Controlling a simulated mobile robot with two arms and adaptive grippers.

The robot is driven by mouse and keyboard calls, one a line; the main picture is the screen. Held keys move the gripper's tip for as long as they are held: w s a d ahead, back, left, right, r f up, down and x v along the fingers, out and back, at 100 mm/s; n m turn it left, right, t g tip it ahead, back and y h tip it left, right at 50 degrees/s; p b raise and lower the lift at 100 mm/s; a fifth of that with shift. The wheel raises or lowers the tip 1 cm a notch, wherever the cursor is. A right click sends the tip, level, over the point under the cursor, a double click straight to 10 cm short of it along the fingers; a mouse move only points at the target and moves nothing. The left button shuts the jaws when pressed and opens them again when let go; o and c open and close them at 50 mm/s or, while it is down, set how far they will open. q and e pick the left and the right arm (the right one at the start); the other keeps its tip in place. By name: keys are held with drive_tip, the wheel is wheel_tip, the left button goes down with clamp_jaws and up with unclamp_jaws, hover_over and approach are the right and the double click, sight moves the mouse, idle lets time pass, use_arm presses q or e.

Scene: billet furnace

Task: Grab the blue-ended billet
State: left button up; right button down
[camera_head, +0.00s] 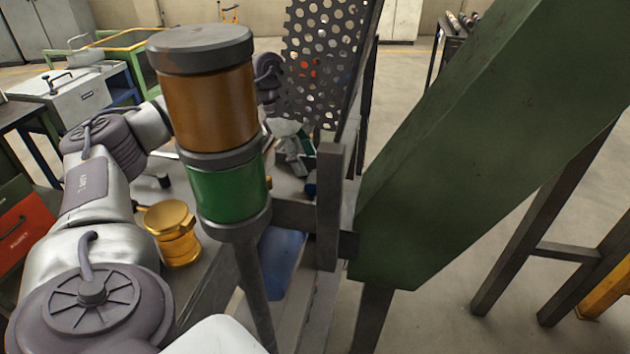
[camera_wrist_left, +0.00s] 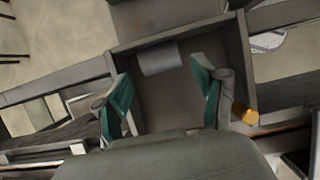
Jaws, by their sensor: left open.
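A small dark-blue round end (camera_head: 311,188), probably the end of the blue-ended billet, shows in the head view just below my left gripper, mostly hidden by a grey post. My left gripper (camera_head: 293,152) is partly hidden behind the signal lamp. In the left wrist view a short grey cylinder (camera_wrist_left: 160,58) lies in a shallow grey tray (camera_wrist_left: 185,108), beyond the open, green-padded fingers of my left gripper (camera_wrist_left: 163,90). The cylinder is in line with the gap between them, and nothing is held. No blue shows on it there. My right gripper is not in view.
A signal lamp with orange and green sections (camera_head: 228,190) stands close in front. A large green beam (camera_head: 480,130) slopes across the right, and a perforated panel (camera_head: 325,60) rises behind the gripper. A gold cylinder (camera_head: 172,235) stands beside my left arm.

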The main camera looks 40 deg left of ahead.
sight(314, 176)
use_arm(q)
drive_tip(key=shift+d+f, duration=0.2)
drive_tip(key=shift+f, duration=0.05)
drive_tip(key=p+x, duration=0.2)
drive_tip(key=x, duration=0.1)
drive_tip(key=shift+w+d+f, duration=0.1)
drive_tip(key=shift+w+f, duration=0.05)
drive_tip(key=shift+f, duration=0.1)
drive_tip(key=shift+w+f, duration=0.1)
drive_tip(key=shift+f, duration=0.4)
drive_tip(key=shift+r, duration=0.15)
clamp_jaws()
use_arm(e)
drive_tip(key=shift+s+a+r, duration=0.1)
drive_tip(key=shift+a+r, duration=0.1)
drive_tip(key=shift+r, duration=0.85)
